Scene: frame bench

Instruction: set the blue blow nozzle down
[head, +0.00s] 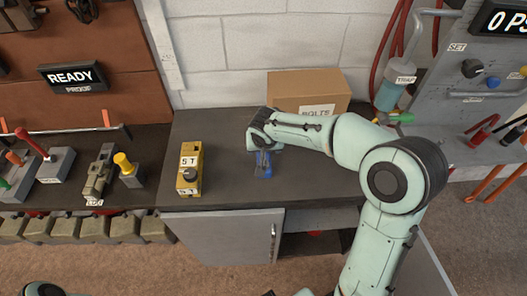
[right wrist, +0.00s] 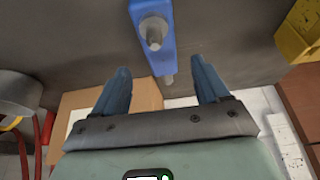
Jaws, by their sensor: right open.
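The blue blow nozzle (head: 263,165) lies on the dark bench top (head: 225,140), just below my right gripper (head: 259,146) in the head view. In the right wrist view the blue nozzle (right wrist: 153,35) has a grey round knob on its face. There, my right gripper (right wrist: 160,68) is open, with a finger on either side of the nozzle's near end and visible gaps between. Most of the nozzle reaches beyond the fingertips. In the head view the gripper hides part of it. My left gripper is not in view.
A yellow block marked 5T (head: 190,168) stands left of the nozzle. A cardboard box (head: 308,91) stands behind my right gripper, close to it. A grey panel with hoses and a trap (head: 390,95) is at the right. Bench top between block and nozzle is clear.

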